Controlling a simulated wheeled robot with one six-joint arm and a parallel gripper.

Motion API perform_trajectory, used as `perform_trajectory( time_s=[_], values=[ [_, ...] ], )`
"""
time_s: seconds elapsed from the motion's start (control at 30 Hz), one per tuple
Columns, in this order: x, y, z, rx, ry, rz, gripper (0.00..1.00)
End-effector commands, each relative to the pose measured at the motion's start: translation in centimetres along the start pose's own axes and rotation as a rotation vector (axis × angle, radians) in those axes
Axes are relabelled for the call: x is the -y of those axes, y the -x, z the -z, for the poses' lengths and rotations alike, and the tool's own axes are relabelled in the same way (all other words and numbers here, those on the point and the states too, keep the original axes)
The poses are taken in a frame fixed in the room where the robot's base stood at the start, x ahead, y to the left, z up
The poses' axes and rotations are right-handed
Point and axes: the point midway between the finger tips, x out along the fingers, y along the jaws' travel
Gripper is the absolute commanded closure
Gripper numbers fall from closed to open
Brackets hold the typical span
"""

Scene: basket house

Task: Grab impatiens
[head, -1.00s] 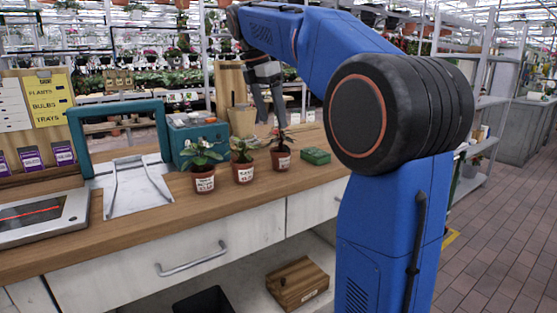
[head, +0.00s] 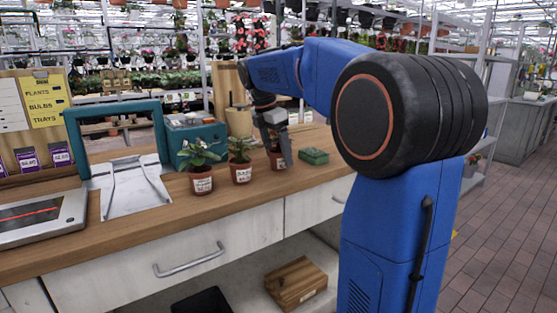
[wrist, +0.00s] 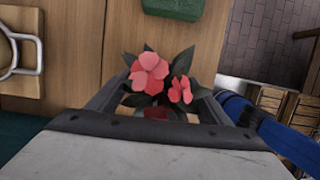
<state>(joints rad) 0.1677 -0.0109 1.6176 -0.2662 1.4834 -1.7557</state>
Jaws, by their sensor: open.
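A potted plant with coral-pink flowers and dark leaves, which looks like the impatiens (wrist: 150,75), sits between the two fingers of my gripper (wrist: 158,92) in the wrist view. In the head view its pot (head: 274,161) stands upright on the wooden counter, mostly hidden behind my gripper (head: 281,156). My gripper points down around the plant with its fingers apart. I cannot tell whether they touch the pot.
A green box (head: 314,156) lies just right of the pot on the counter (head: 130,230). A teal box (head: 195,135), a teal frame (head: 115,110) and a scanner (head: 40,215) are to the left. A wooden container (head: 239,122) stands behind.

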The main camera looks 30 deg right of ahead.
Motion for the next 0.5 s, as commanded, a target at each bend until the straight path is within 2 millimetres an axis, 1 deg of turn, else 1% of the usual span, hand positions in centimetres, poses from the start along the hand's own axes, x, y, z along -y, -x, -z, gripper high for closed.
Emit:
perform_trajectory(
  time_s=[0.1, 0.37, 0.4, 0.47, 0.5],
  values=[
    [0.02, -0.85, 0.0, 0.0, 0.0, -0.001, 0.28],
    [0.0, -1.01, 0.01, 0.0, 0.0, -0.001, 0.28],
    [0.01, -1.01, 0.01, 0.0, 0.0, -0.001, 0.37],
    [0.01, -1.01, 0.01, 0.0, 0.0, -0.001, 0.52],
    [0.0, -1.01, 0.0, 0.0, 0.0, -0.001, 0.61]
  ],
)
